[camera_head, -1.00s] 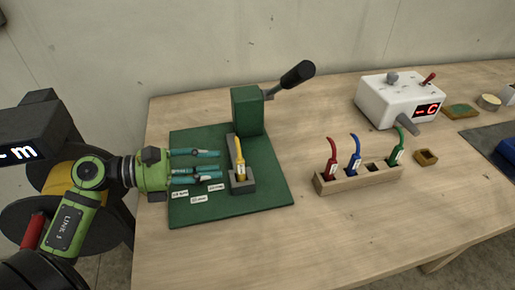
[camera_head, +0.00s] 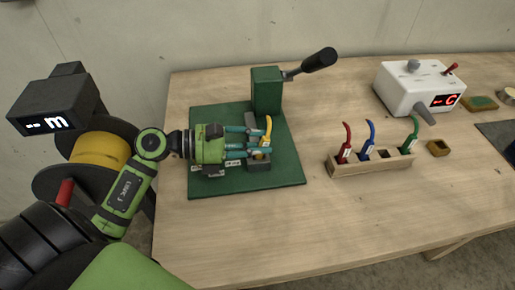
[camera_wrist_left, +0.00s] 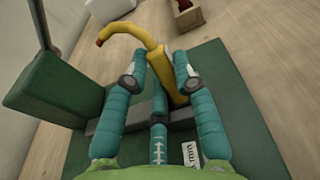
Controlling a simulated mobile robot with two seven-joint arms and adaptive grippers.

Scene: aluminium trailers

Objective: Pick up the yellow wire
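The yellow wire (camera_head: 268,124) stands upright, its tip bent over, in a grey holder (camera_head: 259,167) on the green base plate (camera_head: 284,173) of a lever press. In the left wrist view the yellow wire (camera_wrist_left: 162,52) rises between the fingers of my left gripper (camera_wrist_left: 160,78). The finger on the right is close to or touching the wire; a gap shows on the other side. In the head view my left gripper (camera_head: 261,142) reaches in from the left, fingers open around the wire, partly hiding its lower part and the holder. My right gripper is not in view.
The green press block (camera_head: 267,91) with its black lever (camera_head: 319,60) stands just behind the wire. A wooden rack (camera_head: 371,165) at the right holds red, blue and green wires. A white box (camera_head: 411,88) with a red display stands farther back. The front table is clear.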

